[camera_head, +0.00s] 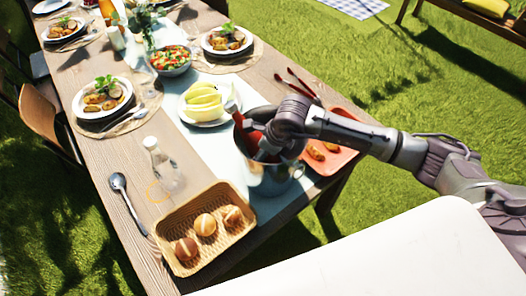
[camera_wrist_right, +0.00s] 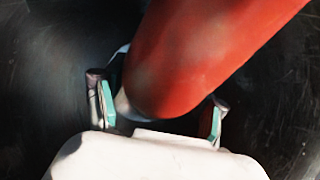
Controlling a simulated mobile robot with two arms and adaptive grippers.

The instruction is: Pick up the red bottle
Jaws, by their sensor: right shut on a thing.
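The red bottle (camera_wrist_right: 205,50) fills the upper middle of the right wrist view, tilted, its rounded end between my right gripper's (camera_wrist_right: 158,112) two fingers. My right gripper is shut on it. In the camera_head view, a small red part of the bottle (camera_head: 251,138) shows inside the metal bucket (camera_head: 270,182). My right arm reaches in from the right and the gripper is down in the bucket, where my wrist hides its fingertips. Dark bucket walls surround the bottle in the wrist view. My left gripper is not in view.
A bread basket (camera_head: 187,267) sits in front of the bucket. A plate of bananas (camera_head: 205,103) is behind, and an orange-red tray (camera_head: 335,158) is close on the right.

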